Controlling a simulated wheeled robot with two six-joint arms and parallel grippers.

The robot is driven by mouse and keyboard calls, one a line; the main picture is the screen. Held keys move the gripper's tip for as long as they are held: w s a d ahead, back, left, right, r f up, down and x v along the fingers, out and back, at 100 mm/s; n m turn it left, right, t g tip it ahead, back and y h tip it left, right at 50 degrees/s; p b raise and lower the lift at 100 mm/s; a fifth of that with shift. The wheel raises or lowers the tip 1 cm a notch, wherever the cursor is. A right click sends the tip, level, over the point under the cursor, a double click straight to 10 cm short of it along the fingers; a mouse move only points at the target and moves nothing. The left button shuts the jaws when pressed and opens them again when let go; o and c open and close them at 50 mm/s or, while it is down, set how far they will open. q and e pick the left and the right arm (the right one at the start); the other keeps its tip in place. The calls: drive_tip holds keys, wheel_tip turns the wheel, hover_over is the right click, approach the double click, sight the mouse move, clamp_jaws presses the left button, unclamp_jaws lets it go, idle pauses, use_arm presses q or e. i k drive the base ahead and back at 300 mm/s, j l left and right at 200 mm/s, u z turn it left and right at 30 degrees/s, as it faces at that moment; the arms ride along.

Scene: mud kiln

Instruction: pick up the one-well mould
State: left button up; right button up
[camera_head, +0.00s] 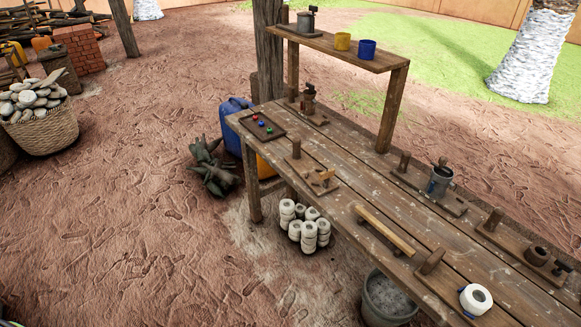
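I cannot pick out the one-well mould for certain. A wooden workbench (345,215) holds several small boards with fittings on them. One board (318,182) near the bench's left edge carries a small light-brown wooden piece (323,175); whether it has a well is too small to tell. A light wooden bar (385,230) lies nearer the front edge. Neither of my grippers shows in the head view.
A dark tray (262,126) with small coloured pieces sits at the bench's far left corner. A raised shelf (350,50) holds a yellow cup (342,41) and a blue cup (367,49). White rolls (305,226) and a bucket (388,298) stand below.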

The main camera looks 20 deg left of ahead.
sight(474, 299)
drive_tip(key=u, duration=0.45)
drive_tip(key=z, duration=1.45)
